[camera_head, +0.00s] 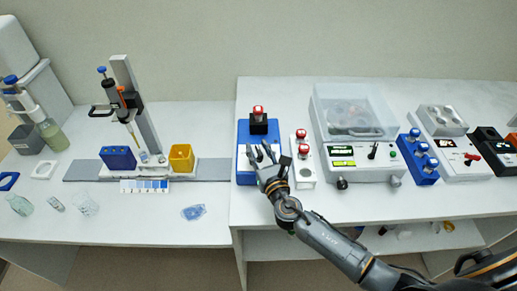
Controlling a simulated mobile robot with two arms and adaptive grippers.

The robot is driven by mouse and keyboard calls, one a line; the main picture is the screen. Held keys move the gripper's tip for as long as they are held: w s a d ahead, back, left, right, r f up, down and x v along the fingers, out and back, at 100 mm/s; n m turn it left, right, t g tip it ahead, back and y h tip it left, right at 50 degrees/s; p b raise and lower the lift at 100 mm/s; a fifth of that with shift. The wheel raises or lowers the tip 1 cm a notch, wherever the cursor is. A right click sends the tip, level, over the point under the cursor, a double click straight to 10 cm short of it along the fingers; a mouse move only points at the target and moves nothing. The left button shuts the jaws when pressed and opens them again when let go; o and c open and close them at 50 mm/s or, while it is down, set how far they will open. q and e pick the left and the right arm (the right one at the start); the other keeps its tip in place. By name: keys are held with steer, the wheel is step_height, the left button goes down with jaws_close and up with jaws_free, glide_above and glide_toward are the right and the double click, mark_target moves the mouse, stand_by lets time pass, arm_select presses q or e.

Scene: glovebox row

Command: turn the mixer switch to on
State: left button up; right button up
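My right gripper (261,150) reaches in from the lower right and hovers over the front of a blue-based device (243,134). Its fingers are spread and nothing shows between them. The device has a black block on top with a red-capped vial (258,112) in it. It looks like the mixer, though no label can be read. My gripper and wrist cover much of its front, so I cannot make out its switch or whether the fingers touch it. My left gripper is out of view.
A white rack with red-capped vials (302,136) stands close right of my gripper. Beyond it are a clear-lidded machine (350,108), a blue vial rack (418,158) and a white device with a red lever (470,157). A pipette stand (138,105) is at left.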

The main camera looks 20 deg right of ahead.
jaws_close()
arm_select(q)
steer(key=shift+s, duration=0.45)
